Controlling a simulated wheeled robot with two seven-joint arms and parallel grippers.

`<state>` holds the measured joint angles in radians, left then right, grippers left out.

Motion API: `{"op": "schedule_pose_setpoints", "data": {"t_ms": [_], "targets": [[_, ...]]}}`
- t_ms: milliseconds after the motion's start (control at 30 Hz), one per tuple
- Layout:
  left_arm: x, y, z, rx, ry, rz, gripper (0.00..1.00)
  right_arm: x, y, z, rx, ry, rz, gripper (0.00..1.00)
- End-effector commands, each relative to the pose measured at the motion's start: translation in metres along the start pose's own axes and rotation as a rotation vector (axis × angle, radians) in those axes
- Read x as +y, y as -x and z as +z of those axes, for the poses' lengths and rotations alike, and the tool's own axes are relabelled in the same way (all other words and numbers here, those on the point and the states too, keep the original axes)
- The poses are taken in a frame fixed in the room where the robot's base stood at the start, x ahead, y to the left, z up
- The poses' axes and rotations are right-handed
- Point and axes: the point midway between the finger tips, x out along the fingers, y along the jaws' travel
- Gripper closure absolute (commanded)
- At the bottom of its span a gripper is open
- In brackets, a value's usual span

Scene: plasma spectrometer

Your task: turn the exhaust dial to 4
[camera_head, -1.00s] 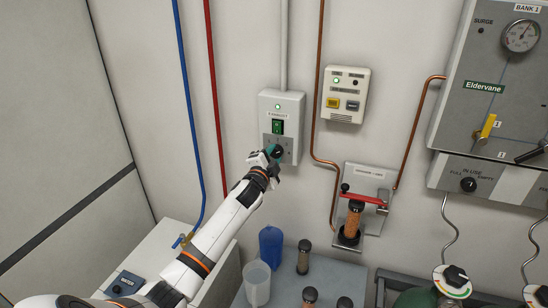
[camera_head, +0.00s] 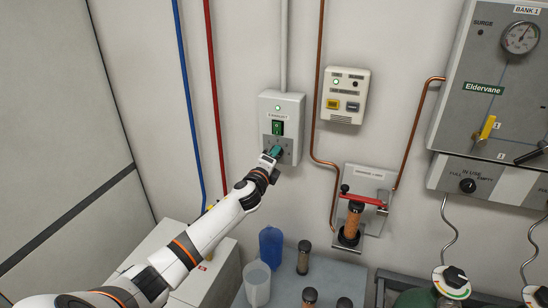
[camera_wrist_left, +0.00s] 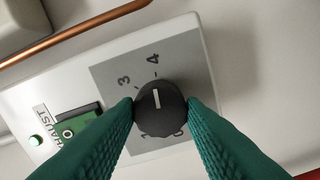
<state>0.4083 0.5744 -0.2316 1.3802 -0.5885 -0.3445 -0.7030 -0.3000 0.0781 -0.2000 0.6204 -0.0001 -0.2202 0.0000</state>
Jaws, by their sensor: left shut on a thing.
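The exhaust dial (camera_wrist_left: 160,110) is a round black knob with a white pointer line, on a grey plate on the exhaust box (camera_head: 291,103). In the left wrist view the pointer points up toward the mark by the 4; the 3 lies to its left. Lower digits are partly hidden by the knob and fingers. My left gripper (camera_wrist_left: 160,106) has its green fingers shut on opposite sides of the knob. In the head view my left gripper (camera_head: 273,154) covers most of the dial. My right gripper is not in view.
A green switch (camera_head: 277,127) sits above the dial, with a lit green lamp (camera_head: 278,107) over it. A cream alarm box (camera_head: 345,95) and a copper pipe (camera_head: 317,80) are to the right. A blue bottle (camera_head: 271,246) and clear beaker (camera_head: 257,283) stand below.

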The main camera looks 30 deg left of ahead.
Motion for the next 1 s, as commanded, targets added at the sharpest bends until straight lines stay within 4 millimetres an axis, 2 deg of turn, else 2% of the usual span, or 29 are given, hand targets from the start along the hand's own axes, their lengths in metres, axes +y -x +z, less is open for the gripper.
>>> {"op": "schedule_pose_setpoints", "data": {"t_ms": [33,600,633,733,767,1000], "targets": [[0.0095,-0.0021,-0.0064,0.010,-0.013,0.015,0.87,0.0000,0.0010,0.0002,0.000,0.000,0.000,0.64],[0.0098,-0.0022,-0.0069,0.011,-0.042,0.015,0.87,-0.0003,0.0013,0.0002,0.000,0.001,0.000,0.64],[0.0098,-0.0022,-0.0068,0.011,-0.042,0.015,0.61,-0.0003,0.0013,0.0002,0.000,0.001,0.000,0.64],[0.0090,-0.0021,-0.0062,0.010,-0.042,0.014,0.44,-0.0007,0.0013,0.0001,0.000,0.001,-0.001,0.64],[0.0084,-0.0020,-0.0057,0.009,-0.042,0.013,0.42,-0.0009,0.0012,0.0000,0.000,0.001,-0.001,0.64],[0.0048,-0.0011,-0.0031,0.005,-0.040,0.007,0.42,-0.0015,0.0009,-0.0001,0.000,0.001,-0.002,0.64]]}}
